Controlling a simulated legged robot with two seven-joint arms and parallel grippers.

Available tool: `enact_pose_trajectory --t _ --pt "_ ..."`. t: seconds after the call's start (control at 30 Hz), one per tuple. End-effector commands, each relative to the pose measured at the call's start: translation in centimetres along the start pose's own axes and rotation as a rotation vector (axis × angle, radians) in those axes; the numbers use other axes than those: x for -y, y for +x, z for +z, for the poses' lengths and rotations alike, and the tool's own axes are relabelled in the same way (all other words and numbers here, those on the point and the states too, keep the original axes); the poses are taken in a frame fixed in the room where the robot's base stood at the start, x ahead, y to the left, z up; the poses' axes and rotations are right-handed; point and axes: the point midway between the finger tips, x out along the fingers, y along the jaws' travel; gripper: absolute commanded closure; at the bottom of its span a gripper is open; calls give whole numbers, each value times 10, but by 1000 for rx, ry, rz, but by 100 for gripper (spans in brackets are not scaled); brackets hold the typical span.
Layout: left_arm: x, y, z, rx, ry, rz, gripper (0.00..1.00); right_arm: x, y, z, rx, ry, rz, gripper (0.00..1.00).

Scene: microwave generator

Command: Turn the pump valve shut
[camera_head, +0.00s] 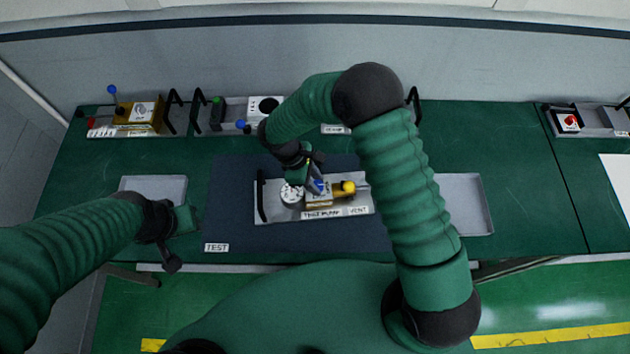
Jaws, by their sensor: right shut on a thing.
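The test pump unit (335,212) is a grey tray with black handles, lying on the dark mat marked TEST. It carries a white round gauge (291,194), a brass block with a yellow knob (348,187) and a small blue valve handle (319,186). My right gripper (316,184) reaches down from above and is shut on the blue valve handle, partly hiding it. My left gripper (182,238) hangs empty at the left near the table's front edge, apart from the unit. Its finger gap is not clear.
Another brass unit (138,113) with levers and a grey module (235,115) stand along the back of the green table. Empty grey trays (155,187) (465,204) flank the mat. A red-button module (568,122) is at the far right.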

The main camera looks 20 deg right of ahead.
Motion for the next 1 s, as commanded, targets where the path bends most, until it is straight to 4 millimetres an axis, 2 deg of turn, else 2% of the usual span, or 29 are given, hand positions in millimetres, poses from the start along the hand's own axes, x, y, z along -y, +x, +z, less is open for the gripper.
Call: enact_pose_trajectory --t 0.2,1.0 --pt "0 4 1 0 0 0 58 -1 0 0 0 104 -41 100" --pt "0 4 1 0 0 0 58 -1 -1 0 0 102 -41 100"
